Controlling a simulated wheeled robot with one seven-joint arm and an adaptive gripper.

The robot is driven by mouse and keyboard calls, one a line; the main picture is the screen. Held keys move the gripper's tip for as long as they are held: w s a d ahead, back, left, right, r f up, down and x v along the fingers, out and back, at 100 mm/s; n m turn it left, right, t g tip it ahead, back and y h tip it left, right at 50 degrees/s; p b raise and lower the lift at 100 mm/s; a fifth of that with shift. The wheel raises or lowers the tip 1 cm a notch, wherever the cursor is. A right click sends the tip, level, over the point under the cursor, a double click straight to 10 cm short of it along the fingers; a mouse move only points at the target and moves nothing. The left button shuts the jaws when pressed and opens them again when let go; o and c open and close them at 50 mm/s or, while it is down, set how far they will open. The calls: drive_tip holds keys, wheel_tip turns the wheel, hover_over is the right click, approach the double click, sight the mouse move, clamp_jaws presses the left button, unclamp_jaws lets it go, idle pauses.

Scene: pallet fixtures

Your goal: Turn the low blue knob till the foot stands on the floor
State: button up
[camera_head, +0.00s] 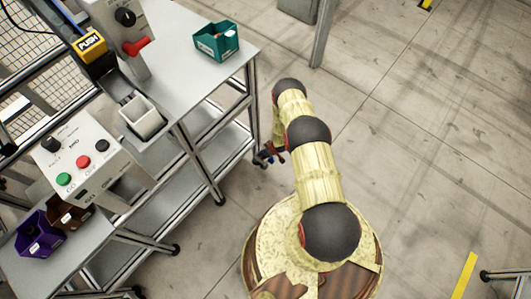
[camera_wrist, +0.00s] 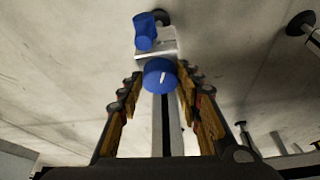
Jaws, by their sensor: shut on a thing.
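A round blue knob (camera_wrist: 159,75) with a white mark faces my gripper in the wrist view. My gripper (camera_wrist: 160,77) has one finger on each side of this knob and is shut on it. A second blue piece (camera_wrist: 145,32) sits beyond it, by a pale metal bracket (camera_wrist: 155,48). A dark round foot (camera_wrist: 161,17) shows at the top, partly hidden by the blue piece. I cannot tell whether it touches the floor. In the head view my gripper (camera_head: 268,155) is low beside the bench, small and partly hidden by my arm.
The bench (camera_head: 190,75) with metal legs stands left of my arm. Open concrete floor (camera_head: 430,130) lies to the right.

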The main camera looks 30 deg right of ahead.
drive_tip(key=shift+a+m+h, duration=0.1)
drive_tip(key=shift+m+h, duration=0.3)
drive_tip(key=shift+m, duration=0.5)
drive_tip(key=o, duration=1.1)
drive_tip(key=shift+o, duration=0.3)
drive_tip(key=v, duration=1.2)
